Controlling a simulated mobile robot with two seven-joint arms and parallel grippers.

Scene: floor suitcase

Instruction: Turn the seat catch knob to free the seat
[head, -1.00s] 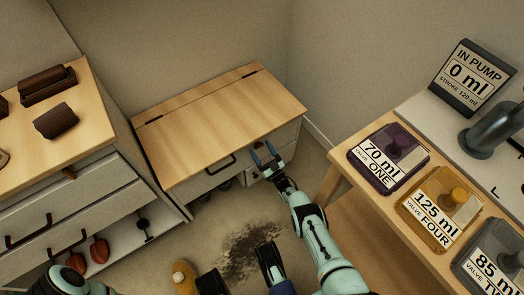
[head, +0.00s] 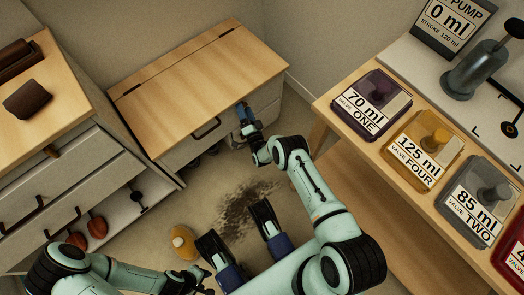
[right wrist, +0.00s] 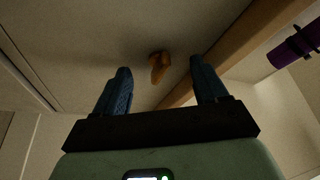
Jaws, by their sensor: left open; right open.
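The seat is a wooden-topped bench (head: 195,75) with a hinged lid and a dark front handle, its lid down. The catch knob (right wrist: 159,66), small and orange-brown, shows in the right wrist view, ahead of and between my right fingers. In the head view it is hidden by my right gripper (head: 243,113), at the bench's right front. That gripper (right wrist: 161,88) is open, with a blue finger on either side and a visible gap to the knob. My left gripper (head: 203,281) is low by the bottom edge, open, and only partly visible.
A drawer cabinet (head: 75,150) with red-brown items on its lower shelf stands left. On the right, a table (head: 330,100) carries labelled valve blocks and a pump. A yellow object (head: 183,243) and a dark stain (head: 245,205) are on the floor.

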